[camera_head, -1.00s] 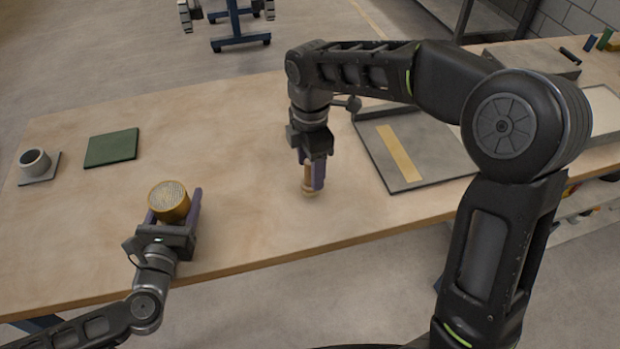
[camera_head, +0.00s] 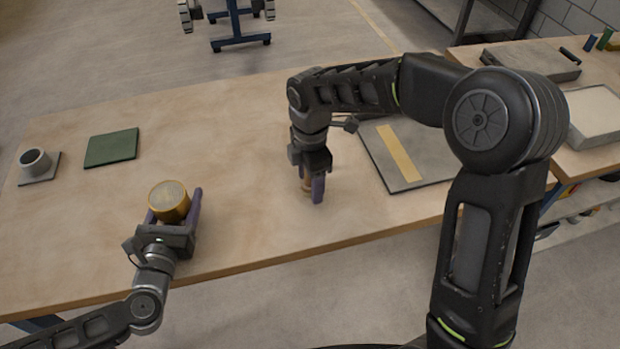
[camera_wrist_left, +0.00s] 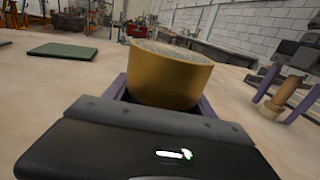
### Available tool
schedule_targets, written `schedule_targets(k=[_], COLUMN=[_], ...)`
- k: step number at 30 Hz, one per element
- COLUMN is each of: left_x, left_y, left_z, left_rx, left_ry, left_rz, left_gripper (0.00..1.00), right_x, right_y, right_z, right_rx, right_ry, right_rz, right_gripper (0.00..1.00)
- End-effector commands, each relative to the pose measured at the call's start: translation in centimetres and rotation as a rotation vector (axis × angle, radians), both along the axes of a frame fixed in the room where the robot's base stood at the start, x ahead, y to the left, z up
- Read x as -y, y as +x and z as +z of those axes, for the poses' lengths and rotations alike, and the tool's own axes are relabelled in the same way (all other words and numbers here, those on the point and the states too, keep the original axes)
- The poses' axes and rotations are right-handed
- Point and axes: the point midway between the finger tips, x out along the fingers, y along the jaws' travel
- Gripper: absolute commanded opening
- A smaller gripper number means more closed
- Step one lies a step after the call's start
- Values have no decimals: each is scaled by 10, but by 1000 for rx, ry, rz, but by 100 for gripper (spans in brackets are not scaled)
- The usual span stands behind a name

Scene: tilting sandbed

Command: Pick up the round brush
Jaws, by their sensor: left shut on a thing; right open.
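The round brush (camera_head: 306,184) stands on the wooden table near its middle, with a wooden handle. In the left wrist view the brush (camera_wrist_left: 283,97) shows at the right, with a pale round base on the table and a slight tilt in the picture. My right gripper (camera_head: 312,190) points down at the brush, open, its purple fingers on either side of the handle. Whether they touch it I cannot tell. My left gripper (camera_head: 174,206) is shut on a brass mesh-topped cylinder (camera_head: 169,201), also large in the left wrist view (camera_wrist_left: 168,78).
A grey tray (camera_head: 432,174) with a wooden strip (camera_head: 399,152) lies right of the brush. A green pad (camera_head: 112,148) and a grey cup (camera_head: 35,162) on a small plate are at the left. A pale sand-filled tray (camera_head: 592,112) is far right. Table between the grippers is clear.

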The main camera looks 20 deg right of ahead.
Motion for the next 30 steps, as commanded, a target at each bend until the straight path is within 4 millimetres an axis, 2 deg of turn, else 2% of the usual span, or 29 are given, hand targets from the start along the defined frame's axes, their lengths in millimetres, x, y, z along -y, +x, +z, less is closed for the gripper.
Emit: schedule_targets(k=[3,24,30], left_x=[0,0,0], left_y=[0,0,0], left_z=[1,1,1], left_rx=[2,2,2], left_ry=[0,0,0], left_rz=[0,0,0], left_gripper=[9,9,9], right_x=[0,0,0], right_y=[0,0,0], right_z=[0,0,0], right_rx=[0,0,0], right_ry=[0,0,0], right_rz=[0,0,0], right_gripper=[58,1,0])
